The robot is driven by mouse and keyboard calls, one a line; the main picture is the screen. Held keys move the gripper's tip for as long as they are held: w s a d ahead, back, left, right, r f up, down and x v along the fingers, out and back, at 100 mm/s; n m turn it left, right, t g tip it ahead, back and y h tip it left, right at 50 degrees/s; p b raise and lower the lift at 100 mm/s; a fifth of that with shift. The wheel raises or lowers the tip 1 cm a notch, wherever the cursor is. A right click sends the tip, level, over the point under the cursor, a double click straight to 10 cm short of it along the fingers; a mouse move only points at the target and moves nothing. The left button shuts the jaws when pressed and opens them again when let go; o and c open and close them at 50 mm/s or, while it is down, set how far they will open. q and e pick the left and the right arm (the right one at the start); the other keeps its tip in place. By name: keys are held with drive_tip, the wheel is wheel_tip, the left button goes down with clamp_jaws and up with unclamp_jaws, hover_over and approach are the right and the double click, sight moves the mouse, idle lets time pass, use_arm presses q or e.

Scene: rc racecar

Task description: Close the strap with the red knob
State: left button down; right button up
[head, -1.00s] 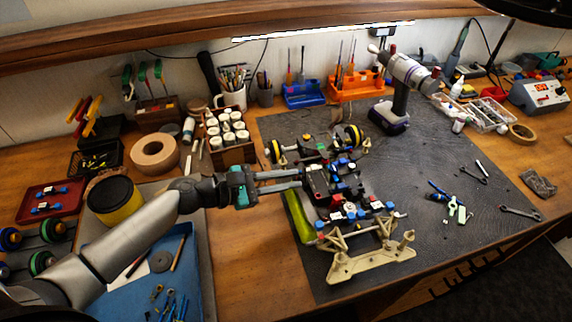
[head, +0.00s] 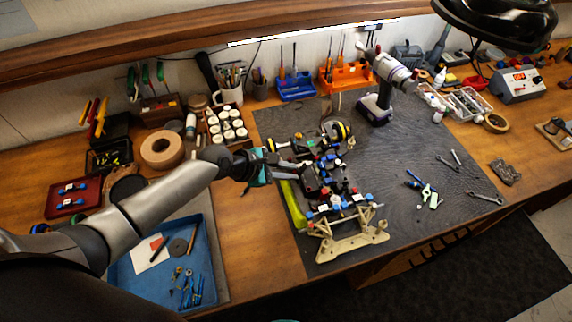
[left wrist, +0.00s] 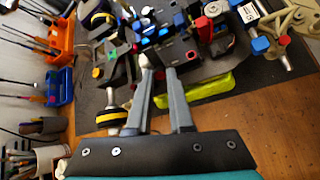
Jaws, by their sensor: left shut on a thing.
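The RC car (head: 325,180) lies on the dark mat, with blue, red and black parts on its chassis and cream arms at its front end. My left gripper (head: 296,166) reaches in over the car's left side. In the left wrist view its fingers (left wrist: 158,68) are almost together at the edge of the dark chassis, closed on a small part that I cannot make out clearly. A red round piece, possibly the red knob (left wrist: 212,9), shows beyond the fingertips. The strap cannot be told apart from the other dark parts. My right gripper is not in view.
A yellow-green piece (head: 293,206) lies along the car's left side. A drill (head: 378,105) stands behind it to the right. A blue tray (head: 205,245) with small tools lies at front left. The mat (head: 385,150) is mostly clear to the right.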

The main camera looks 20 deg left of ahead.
sight(304, 167)
use_arm(q)
drive_tip(key=shift+w+d+r+g+y, duration=0.25)
drive_tip(key=shift+g+y, duration=0.15)
drive_tip(key=shift+y, duration=0.1)
drive_tip(key=shift+w+d+r+g+y, duration=0.1)
drive_tip(key=shift+d+g+y, duration=0.15)
drive_tip(key=shift+g+y, duration=0.2)
drive_tip(key=d+g+y, duration=0.1)
drive_tip(key=y, duration=0.1)
drive_tip(key=w+g+y, duration=0.1)
drive_tip(key=shift+d+r+g+y, duration=0.15)
drive_tip(key=shift+d+g+y, duration=0.1)
drive_tip(key=shift+d+y, duration=0.15)
drive_tip(key=shift+w+d+m+g+y, duration=0.35)
drive_tip(key=shift+g+y, duration=0.25)
drive_tip(key=shift+y, duration=0.25)
drive_tip(key=shift+w+d+f+g+y+b, duration=0.15)
drive_tip(key=shift+g+y+b, duration=0.1)
drive_tip(key=shift+y, duration=0.2)
drive_tip(key=shift+d+f+g+y+b, duration=0.15)
drive_tip(key=shift+g+y+b, duration=0.1)
drive_tip(key=shift+y, duration=0.2)
drive_tip(key=shift+f, duration=0.1)
drive_tip(key=c, duration=0.8)
unclamp_jaws()
drive_tip(key=shift+w, duration=0.1)
